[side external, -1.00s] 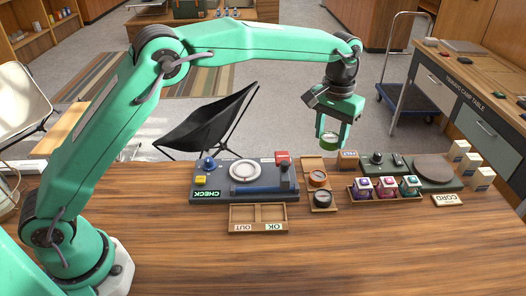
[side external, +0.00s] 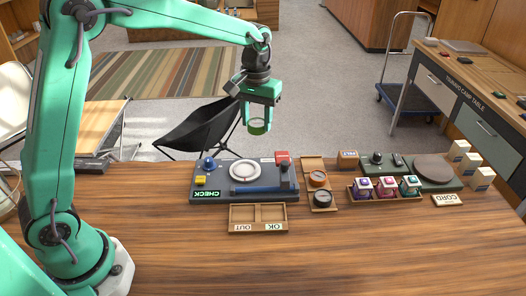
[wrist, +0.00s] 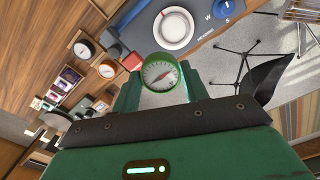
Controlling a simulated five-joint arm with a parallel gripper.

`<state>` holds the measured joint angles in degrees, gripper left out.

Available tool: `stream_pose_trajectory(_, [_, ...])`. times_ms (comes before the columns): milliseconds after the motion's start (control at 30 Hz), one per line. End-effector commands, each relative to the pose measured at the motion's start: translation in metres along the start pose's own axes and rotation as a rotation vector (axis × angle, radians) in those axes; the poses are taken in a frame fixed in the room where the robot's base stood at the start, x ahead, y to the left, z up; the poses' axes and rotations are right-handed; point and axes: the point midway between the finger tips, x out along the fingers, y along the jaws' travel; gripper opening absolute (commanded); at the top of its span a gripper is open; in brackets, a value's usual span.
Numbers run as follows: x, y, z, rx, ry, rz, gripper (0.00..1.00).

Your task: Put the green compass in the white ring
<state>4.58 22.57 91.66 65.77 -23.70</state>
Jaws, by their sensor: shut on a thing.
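My gripper (side external: 258,122) is shut on the green compass (side external: 257,128) and holds it in the air above the back edge of the table. In the wrist view the compass (wrist: 160,74) sits between my fingertips, its white dial and red needle facing the camera. The white ring (side external: 243,170) lies on the dark check board (side external: 212,193), below and slightly left of my gripper in the side view. It also shows in the wrist view (wrist: 191,28), beyond the compass, and looks empty.
A red block (side external: 282,157) and a dark post stand at the board's right end, with a blue bar (side external: 258,188) in front of the ring. A wooden rack (side external: 311,165) holds an orange and a black compass. The table's front is clear.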

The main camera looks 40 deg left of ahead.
Motion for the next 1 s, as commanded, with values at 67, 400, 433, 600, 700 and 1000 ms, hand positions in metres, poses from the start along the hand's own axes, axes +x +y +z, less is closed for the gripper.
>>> stream_pose_trajectory(67, [0.0,-0.011,0.004,-0.019,-0.001,0.0,0.22])
stream_pose_trajectory(400, [0.021,-0.034,0.015,-0.06,-0.003,-0.001,0.22])
stream_pose_trajectory(433, [0.026,-0.034,0.015,-0.06,-0.003,-0.001,0.22])
stream_pose_trajectory(600, [0.05,-0.033,0.015,-0.059,-0.003,-0.001,0.22])
stream_pose_trajectory(700, [0.063,-0.033,0.015,-0.059,-0.003,-0.001,0.22])
stream_pose_trajectory(1000, [0.072,-0.033,0.014,-0.059,0.0,0.0,0.22])
